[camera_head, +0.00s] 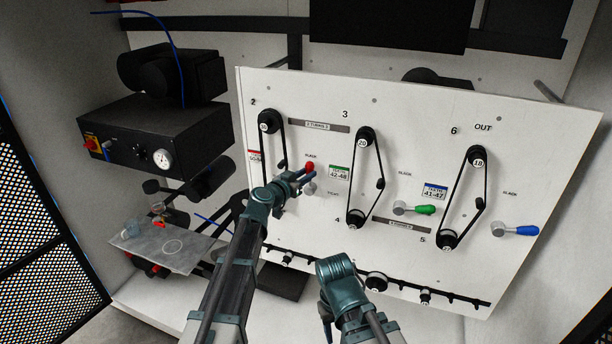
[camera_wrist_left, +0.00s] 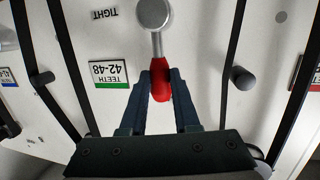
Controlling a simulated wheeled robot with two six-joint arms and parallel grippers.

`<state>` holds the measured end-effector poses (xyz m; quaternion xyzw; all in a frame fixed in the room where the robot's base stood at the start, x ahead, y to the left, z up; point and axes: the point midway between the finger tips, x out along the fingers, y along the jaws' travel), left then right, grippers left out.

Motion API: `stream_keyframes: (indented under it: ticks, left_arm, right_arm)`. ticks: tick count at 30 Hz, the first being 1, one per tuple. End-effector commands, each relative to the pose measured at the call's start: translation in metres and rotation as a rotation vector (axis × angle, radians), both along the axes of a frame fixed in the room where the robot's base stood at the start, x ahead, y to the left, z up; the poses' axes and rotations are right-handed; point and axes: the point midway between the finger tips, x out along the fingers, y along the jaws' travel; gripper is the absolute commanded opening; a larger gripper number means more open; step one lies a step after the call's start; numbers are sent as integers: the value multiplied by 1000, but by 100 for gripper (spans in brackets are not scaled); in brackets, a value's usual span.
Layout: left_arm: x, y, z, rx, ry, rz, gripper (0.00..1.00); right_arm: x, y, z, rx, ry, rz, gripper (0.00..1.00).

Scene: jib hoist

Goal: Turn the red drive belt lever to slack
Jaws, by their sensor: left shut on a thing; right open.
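The red drive belt lever (camera_head: 310,167) is on the left part of the white panel. Its red handle points up from its grey hub (camera_head: 309,188), toward the SLACK label. The TIGHT label is to the right of the hub. My left gripper (camera_head: 302,179) is at the lever. In the left wrist view, which is upside down, its jaws (camera_wrist_left: 160,82) are shut on the red handle (camera_wrist_left: 161,66), and the round hub (camera_wrist_left: 154,14) shows beyond it. My right gripper (camera_head: 327,312) is low in front of the panel, away from the lever; its fingers are mostly hidden.
The panel (camera_head: 420,110) carries several belts on black pulleys. A green lever (camera_head: 425,210) and a blue lever (camera_head: 526,230) are farther right. A black motor box (camera_head: 150,135) and a small metal shelf (camera_head: 190,250) stand at the left.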

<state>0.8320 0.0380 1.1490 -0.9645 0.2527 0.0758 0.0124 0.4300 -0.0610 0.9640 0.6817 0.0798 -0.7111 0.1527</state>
Motion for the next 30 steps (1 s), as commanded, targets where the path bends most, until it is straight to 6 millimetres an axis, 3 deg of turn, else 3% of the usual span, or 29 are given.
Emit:
stream_keyframes:
  ticks: [2,3,8,16,20,30]
  left_arm:
    - [-2,0,-1,1,2,-2,0]
    - [-2,0,-1,1,2,-1,33]
    - [-1,0,-1,0,1,0,60]
    - [-1,1,0,0,0,1,60]
    - [-10,5,2,0,0,1,60]
    - [-73,39,14,0,0,3,60]
  right_arm:
    - [0,0,-1,0,0,0,50]
    - [0,0,-1,0,0,0,50]
    - [0,0,0,0,0,0,50]
    - [0,0,0,0,0,0,50]
    - [0,0,2,0,0,0,50]
    - [0,0,14,0,0,0,50]
